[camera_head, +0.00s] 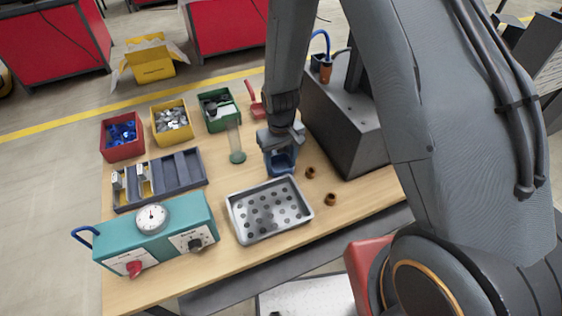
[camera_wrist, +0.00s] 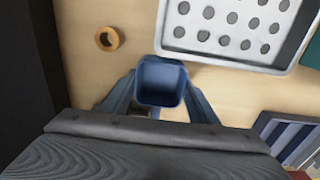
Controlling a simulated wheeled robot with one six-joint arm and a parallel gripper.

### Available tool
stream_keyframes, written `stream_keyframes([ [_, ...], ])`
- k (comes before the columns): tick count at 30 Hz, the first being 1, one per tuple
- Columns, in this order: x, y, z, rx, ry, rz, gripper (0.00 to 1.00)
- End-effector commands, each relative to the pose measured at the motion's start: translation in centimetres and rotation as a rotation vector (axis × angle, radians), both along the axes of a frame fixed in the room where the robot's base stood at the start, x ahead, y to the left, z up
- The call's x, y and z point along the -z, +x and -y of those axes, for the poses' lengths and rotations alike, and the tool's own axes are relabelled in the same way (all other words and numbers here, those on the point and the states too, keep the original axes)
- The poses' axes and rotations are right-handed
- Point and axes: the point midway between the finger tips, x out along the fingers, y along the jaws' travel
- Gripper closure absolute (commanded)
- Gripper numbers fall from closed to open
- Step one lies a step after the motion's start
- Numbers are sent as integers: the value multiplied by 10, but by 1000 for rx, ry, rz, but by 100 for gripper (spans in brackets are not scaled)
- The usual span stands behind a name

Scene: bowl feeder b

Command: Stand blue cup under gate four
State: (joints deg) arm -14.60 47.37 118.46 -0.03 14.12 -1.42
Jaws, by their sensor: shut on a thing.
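The blue cup (camera_head: 281,162) is a small square-mouthed cup between the fingers of my gripper (camera_head: 280,150), near the middle of the wooden table. In the wrist view the cup (camera_wrist: 160,82) appears open side toward the camera, and my gripper (camera_wrist: 160,98) is shut on it with a finger at each side. Its inside looks empty. I cannot tell whether its base touches the table. No gate marked four can be made out in either view.
A perforated metal tray (camera_head: 234,213) lies just in front of the cup. Two brown rings (camera_head: 331,199) lie right of it. A dark grey machine block (camera_head: 345,125) stands behind right. Red (camera_head: 123,152), yellow (camera_head: 172,138) and green bins stand left. A teal dial box (camera_head: 165,238) sits front left.

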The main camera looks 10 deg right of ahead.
Motion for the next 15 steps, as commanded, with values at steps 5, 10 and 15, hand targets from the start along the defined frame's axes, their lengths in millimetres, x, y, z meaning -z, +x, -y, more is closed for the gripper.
stream_keyframes([
  [5,0,0,0,0,0,0,73],
  [10,3,0,0,0,0,0,41],
  [15,3,0,0,0,0,0,27],
])
